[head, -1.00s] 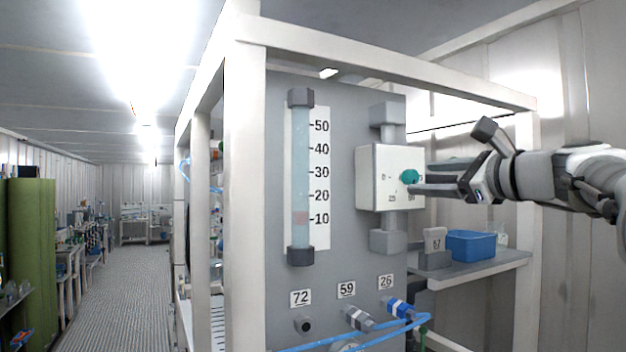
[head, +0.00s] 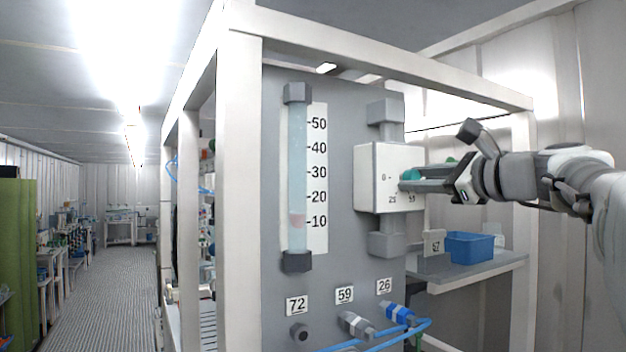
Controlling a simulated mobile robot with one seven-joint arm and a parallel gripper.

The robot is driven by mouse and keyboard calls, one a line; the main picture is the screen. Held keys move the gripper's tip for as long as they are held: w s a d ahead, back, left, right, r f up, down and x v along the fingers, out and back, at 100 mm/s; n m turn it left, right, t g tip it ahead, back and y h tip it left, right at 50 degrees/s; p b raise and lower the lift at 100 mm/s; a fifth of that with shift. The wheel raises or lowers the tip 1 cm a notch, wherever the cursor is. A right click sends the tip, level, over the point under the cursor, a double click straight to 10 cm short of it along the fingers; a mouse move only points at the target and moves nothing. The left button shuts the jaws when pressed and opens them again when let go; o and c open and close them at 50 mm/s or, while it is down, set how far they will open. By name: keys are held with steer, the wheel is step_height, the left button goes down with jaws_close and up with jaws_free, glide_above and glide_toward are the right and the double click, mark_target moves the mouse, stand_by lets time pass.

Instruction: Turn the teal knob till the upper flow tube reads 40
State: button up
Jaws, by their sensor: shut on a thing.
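The teal knob (head: 411,175) is on the front of a white valve box (head: 376,180) on the grey panel. My gripper (head: 408,180) comes from the right and is shut on the knob, covering much of it and part of the dial marks. The flow tube (head: 297,180) stands upright left of the box, with a scale (head: 318,237) marked 10 to 50. A faint reddish float (head: 297,221) sits at about the 10 mark.
A white frame (head: 240,180) surrounds the panel. Ports numbered 72, 59 and 26 sit below, with blue hoses (head: 400,330) at the lower right. A blue bin (head: 469,247) and a block marked 67 (head: 433,243) stand on a grey shelf. An aisle (head: 110,290) is clear at left.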

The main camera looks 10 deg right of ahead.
jaws_close()
steer(key=shift+n+b, duration=0.3)
steer(key=shift+r+n+b, duration=0.1)
steer(key=shift+n+b, duration=3.65)
steer(key=shift+n, duration=3.05)
